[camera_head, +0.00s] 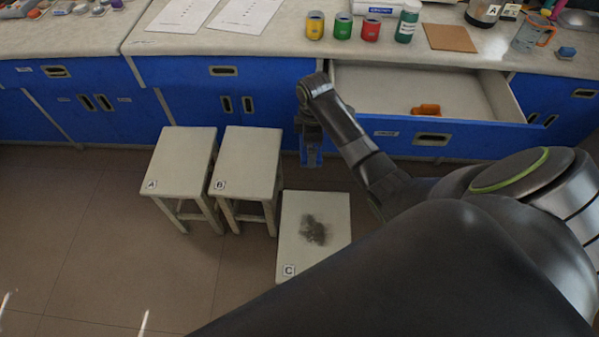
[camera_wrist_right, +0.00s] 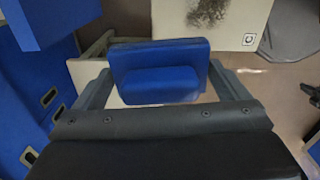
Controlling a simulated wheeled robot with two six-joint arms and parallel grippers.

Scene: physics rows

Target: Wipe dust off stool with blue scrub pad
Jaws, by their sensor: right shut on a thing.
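My right gripper (camera_head: 311,140) is shut on the blue scrub pad (camera_wrist_right: 160,55), which sits between its fingers in the wrist view. In the head view the gripper hangs in front of the open drawer, beyond stool C's far edge. The pad is apart from the stool. Stool C (camera_head: 293,262) has a pale top with a dark grey dust patch (camera_head: 314,230) near its middle. The patch also shows at the top of the wrist view (camera_wrist_right: 207,12). My right arm covers part of the stool's near right side. My left gripper is not in view.
Stool A (camera_head: 182,155) and stool B (camera_head: 247,160) stand left of stool C, with clean tops. An open drawer (camera_head: 460,138) holds an orange object (camera_head: 426,109). The counter (camera_head: 270,45) carries coloured cans, a green bottle and papers. The floor at left is clear.

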